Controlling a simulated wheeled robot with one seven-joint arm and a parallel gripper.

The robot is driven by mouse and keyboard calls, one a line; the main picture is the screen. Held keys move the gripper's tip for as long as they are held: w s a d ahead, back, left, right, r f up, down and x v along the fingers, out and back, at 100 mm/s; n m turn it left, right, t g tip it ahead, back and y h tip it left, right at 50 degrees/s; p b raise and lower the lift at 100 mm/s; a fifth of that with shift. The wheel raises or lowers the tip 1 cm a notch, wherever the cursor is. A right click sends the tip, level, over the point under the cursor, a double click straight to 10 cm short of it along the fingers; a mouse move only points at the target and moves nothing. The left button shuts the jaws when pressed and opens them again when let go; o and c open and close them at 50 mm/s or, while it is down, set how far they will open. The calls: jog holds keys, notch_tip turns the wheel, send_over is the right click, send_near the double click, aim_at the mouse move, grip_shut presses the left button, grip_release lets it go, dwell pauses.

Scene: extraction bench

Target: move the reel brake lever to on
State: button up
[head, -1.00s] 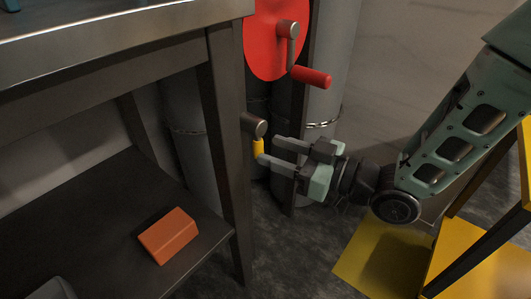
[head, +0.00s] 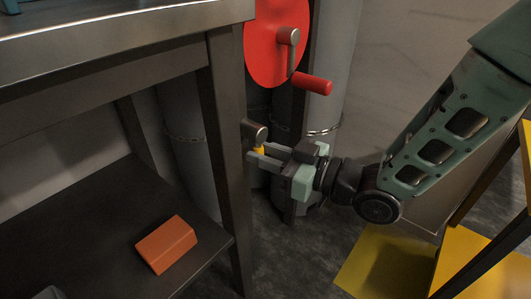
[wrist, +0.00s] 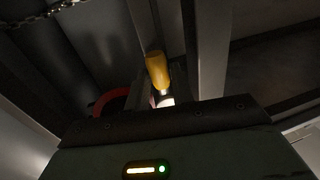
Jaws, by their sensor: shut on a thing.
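The reel brake lever has a yellow grip (head: 259,150) below a grey metal pivot (head: 254,131), under the red reel disc (head: 270,40). My gripper (head: 259,158) is at the lever, its fingers shut on the yellow grip and covering much of it in the head view. In the wrist view the yellow grip (wrist: 157,70) stands between the two grey fingers, with a bright metal part at its lower end. Any on or off marking does not show.
The red crank handle (head: 312,83) sticks out above my gripper. A table leg (head: 230,160) stands close to the left of the lever. An orange block (head: 167,244) lies on the lower shelf. Yellow steps (head: 470,262) stand at the right.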

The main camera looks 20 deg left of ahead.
jog(key=shift+w+n, duration=0.1)
jog(key=shift+n, duration=0.2)
jog(key=n, duration=0.1)
jog(key=w+n, duration=0.1)
jog(key=n+h, duration=0.1)
jog(key=n, duration=0.1)
jog(key=shift+w+d+r, duration=0.25)
jog(key=shift+d, duration=0.1)
jog(key=shift+w+d+r+n+t+h+b, duration=0.1)
jog(key=shift+w+r+n+t+h+b, duration=0.1)
jog(key=shift+n, duration=0.55)
jog(key=shift+w+d+r+n+t+h+b, duration=0.1)
jog(key=shift+w+r+n+h, duration=0.1)
jog(key=shift+n, duration=0.5)
jog(key=shift+w+d+r+n+t+h+b, duration=0.1)
jog(key=shift+w+r+n, duration=0.1)
jog(key=shift+n, duration=0.55)
jog(key=o, duration=1)
